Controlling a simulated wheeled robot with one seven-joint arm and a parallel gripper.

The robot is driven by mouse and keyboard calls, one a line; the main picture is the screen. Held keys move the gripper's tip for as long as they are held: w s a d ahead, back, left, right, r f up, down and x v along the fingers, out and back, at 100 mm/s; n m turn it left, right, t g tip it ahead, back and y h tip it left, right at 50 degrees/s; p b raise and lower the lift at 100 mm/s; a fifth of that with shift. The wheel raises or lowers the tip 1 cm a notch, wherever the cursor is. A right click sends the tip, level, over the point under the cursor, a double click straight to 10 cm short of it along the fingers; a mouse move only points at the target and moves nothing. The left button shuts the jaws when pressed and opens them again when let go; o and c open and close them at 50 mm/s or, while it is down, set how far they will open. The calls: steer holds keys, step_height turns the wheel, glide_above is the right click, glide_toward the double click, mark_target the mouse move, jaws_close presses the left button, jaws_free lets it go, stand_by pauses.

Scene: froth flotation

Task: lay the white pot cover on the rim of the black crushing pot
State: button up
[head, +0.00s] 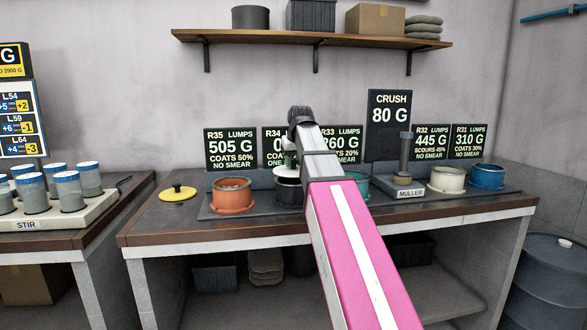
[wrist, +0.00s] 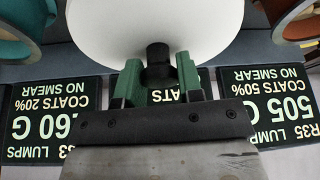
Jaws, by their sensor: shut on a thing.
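The white pot cover (wrist: 158,28) fills the upper middle of the wrist view, with its black knob (wrist: 158,57) between the green fingers. My gripper (wrist: 159,82) is shut on that knob. In the head view the white cover (head: 287,171) sits over the black crushing pot (head: 289,193), between the orange pot and the teal pot. My gripper (head: 290,152) points down above it, partly hidden by my arm. I cannot tell whether the cover touches the rim. The black pot is hidden behind the cover in the wrist view.
The orange pot (head: 233,196) stands close on the left and the teal pot (head: 357,182) on the right, partly behind my arm. A yellow cover (head: 178,193) lies at the left. The muller (head: 405,165), cream pot (head: 447,181) and blue pot (head: 487,178) stand further right. Signs stand behind.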

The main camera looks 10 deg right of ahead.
steer(key=shift+f, duration=1.25)
steer(key=shift+f, duration=0.2)
steer(key=o, duration=0.9)
steer(key=shift+o, duration=0.2)
steer(key=shift+r, duration=0.1)
steer(key=v, duration=1.2)
steer(key=shift+s+r, duration=0.1)
